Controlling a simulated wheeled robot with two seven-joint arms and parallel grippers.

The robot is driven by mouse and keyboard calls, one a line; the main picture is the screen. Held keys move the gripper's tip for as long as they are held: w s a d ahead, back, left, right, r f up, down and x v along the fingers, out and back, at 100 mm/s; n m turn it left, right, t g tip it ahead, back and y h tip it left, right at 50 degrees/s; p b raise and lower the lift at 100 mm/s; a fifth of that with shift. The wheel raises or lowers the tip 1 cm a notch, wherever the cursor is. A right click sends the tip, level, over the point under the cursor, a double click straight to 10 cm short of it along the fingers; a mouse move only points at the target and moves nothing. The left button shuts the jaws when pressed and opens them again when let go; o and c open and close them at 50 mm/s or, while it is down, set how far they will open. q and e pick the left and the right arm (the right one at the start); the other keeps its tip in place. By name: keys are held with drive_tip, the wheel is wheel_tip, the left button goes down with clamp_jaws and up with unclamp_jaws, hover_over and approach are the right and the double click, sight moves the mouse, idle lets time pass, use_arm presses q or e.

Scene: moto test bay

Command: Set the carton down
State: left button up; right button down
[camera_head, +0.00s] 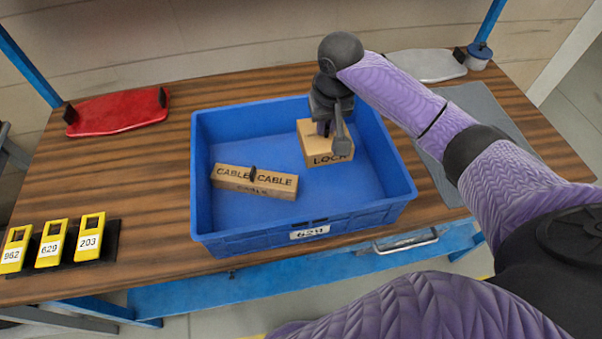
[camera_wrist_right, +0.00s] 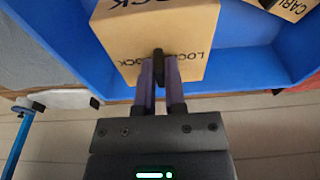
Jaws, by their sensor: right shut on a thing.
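A tan carton (camera_head: 312,147) marked LOCK is inside the blue crate (camera_head: 250,241), near its far right part. My right gripper (camera_head: 334,131) comes down on it from above and is shut on a small black grip on the carton. The carton also shows in the right wrist view (camera_wrist_right: 155,30), with the black grip between the fingertips (camera_wrist_right: 159,72). I cannot tell whether the carton's underside touches the crate floor. My left gripper is not in view.
A longer carton (camera_head: 235,181) marked CABLE lies in the crate's left front part. Crate floor between the cartons is bare. The wooden bench (camera_head: 150,170) also holds a red tray (camera_head: 118,110), yellow numbered tags (camera_head: 52,243) and a grey mat (camera_head: 485,108).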

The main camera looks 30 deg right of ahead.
drive_tip(key=f+b, duration=0.1)
drive_tip(key=f, duration=0.2)
drive_tip(key=f+b, duration=0.2)
drive_tip(key=f, duration=0.2)
drive_tip(key=f+b, duration=0.1)
drive_tip(key=f, duration=0.3)
drive_tip(key=shift+d, duration=0.4)
drive_tip(key=shift+r, duration=0.15)
drive_tip(key=c, duration=1.1)
unclamp_jaws()
drive_tip(key=o, duration=0.4)
drive_tip(key=r+p, duration=0.1)
drive_tip(key=r, duration=0.2)
drive_tip(key=s+r+p, duration=0.1)
drive_tip(key=r+p, duration=0.1)
drive_tip(key=r, duration=0.2)
drive_tip(key=r+p, duration=0.2)
drive_tip(key=r, duration=0.2)
drive_tip(key=shift+s+a+r, duration=0.1)
drive_tip(key=shift+s+a, duration=0.1)
drive_tip(key=shift+s, duration=0.1)
drive_tip(key=shift+s+r, duration=0.1)
drive_tip(key=shift+r, duration=0.3)
